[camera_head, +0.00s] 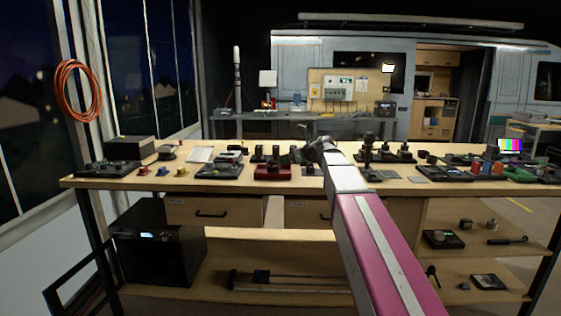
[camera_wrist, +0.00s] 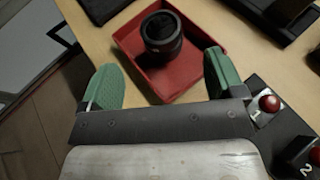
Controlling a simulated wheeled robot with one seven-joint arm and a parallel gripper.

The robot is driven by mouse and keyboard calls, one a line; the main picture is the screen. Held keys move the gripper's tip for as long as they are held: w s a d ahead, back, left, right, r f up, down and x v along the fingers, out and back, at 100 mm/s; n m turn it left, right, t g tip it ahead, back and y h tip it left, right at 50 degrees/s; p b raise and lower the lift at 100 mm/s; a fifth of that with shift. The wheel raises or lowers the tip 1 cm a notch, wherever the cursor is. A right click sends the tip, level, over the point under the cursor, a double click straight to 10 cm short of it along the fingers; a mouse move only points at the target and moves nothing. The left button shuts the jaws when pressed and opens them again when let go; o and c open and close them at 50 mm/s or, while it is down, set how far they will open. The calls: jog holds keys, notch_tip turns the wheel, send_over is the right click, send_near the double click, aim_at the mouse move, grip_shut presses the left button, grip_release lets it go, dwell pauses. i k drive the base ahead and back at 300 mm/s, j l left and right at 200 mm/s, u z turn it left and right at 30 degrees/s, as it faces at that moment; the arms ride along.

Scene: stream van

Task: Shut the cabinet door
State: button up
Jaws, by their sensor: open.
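My gripper (camera_head: 300,155) is over the middle of the long workbench, at the end of my pink and silver arm. No open cabinet door can be made out for certain. Wooden cabinets (camera_head: 431,118) show inside the van at the back, too small to tell their doors' state.
The workbench (camera_head: 120,182) is crowded with small gear. Below its top are a handled drawer (camera_head: 240,213), a black box (camera_head: 155,245) and a lower shelf (camera_head: 260,250). An orange cable coil (camera_head: 77,90) hangs at left. A grey table (camera_head: 350,127) stands before the van (camera_head: 300,75).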

aim_at(55, 306)
jog(key=u, duration=1.4)
